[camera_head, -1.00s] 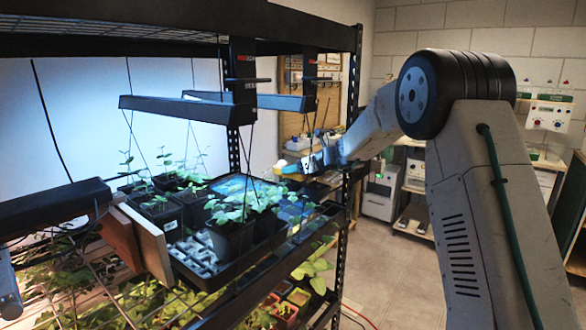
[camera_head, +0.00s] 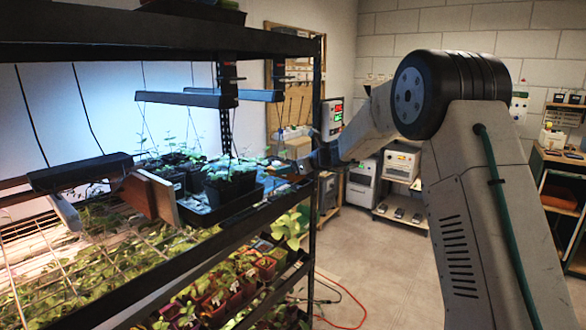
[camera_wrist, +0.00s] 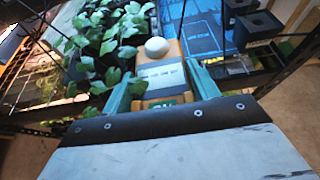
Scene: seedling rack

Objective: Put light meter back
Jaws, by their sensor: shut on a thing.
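The light meter (camera_wrist: 160,72) is an orange body with a white dome on top, a pale label and a green display at its near end. In the wrist view my gripper (camera_wrist: 160,84) has its green fingers on both sides of it, shut on it. In the head view my gripper (camera_head: 306,166) is small, at the right end of the rack near the plant tray; the meter is hard to make out there. A blue marked panel (camera_wrist: 203,38) with small, unreadable lettering lies just beyond and right of the meter in the wrist view.
Leafy seedlings (camera_wrist: 100,45) crowd the meter's left side. Dark square pots or boxes (camera_wrist: 256,27) stand right of the blue panel. The black rack post (camera_head: 315,130) is close to my gripper. Lamp bars (camera_head: 190,99) hang above the seedling tray (camera_head: 228,208).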

